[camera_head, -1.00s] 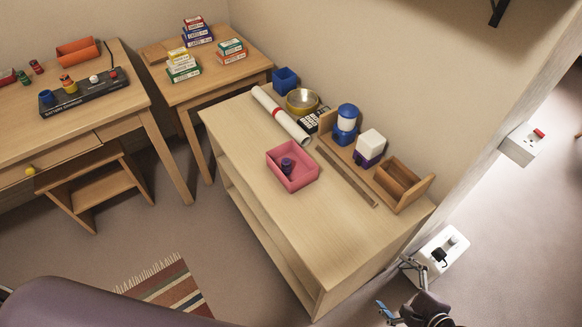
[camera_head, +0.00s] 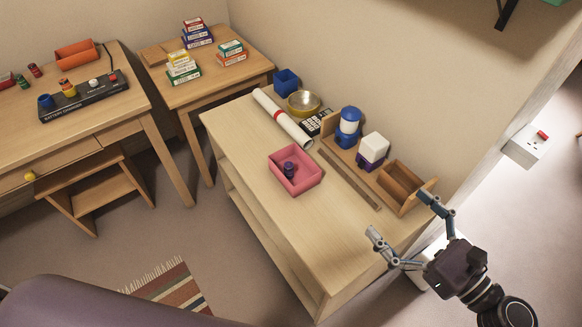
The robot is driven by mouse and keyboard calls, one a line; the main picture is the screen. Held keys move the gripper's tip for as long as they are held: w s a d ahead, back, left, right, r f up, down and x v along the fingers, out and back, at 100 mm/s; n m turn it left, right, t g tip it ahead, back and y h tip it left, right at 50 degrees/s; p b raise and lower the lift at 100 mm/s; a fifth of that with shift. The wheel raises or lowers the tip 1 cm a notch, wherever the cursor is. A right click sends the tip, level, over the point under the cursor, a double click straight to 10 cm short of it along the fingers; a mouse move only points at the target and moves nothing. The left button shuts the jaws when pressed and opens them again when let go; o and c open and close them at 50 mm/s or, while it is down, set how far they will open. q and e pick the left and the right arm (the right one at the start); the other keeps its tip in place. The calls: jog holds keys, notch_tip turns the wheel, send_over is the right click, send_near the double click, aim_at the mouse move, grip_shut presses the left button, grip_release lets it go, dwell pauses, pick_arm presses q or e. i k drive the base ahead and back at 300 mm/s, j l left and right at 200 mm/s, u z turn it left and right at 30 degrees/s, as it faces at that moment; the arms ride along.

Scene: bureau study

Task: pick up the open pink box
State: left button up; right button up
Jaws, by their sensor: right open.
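The open pink box (camera_head: 308,181) stands on the light wood cabinet (camera_head: 318,238), near the middle of its top. A small dark purple object (camera_head: 288,169) is inside it. My right gripper (camera_head: 398,215) is open and empty at the right end of the cabinet, its two fingers spread wide. It is well apart from the pink box, to the right and nearer to me. My left gripper is not in view.
Behind the box lie a rolled white paper (camera_head: 282,118), a brass bowl (camera_head: 303,103) and a calculator (camera_head: 316,122). A wooden organizer (camera_head: 405,187) holds a blue-white jar (camera_head: 349,127) and a white-purple block (camera_head: 373,149). A wooden strip (camera_head: 349,179) lies before it. The cabinet's front right is clear.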

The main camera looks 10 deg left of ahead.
aim_at(307, 176)
jog(key=i+j, duration=0.35)
jog(key=j, duration=0.15)
jog(key=i+j, duration=0.3)
jog(key=j, duration=0.15)
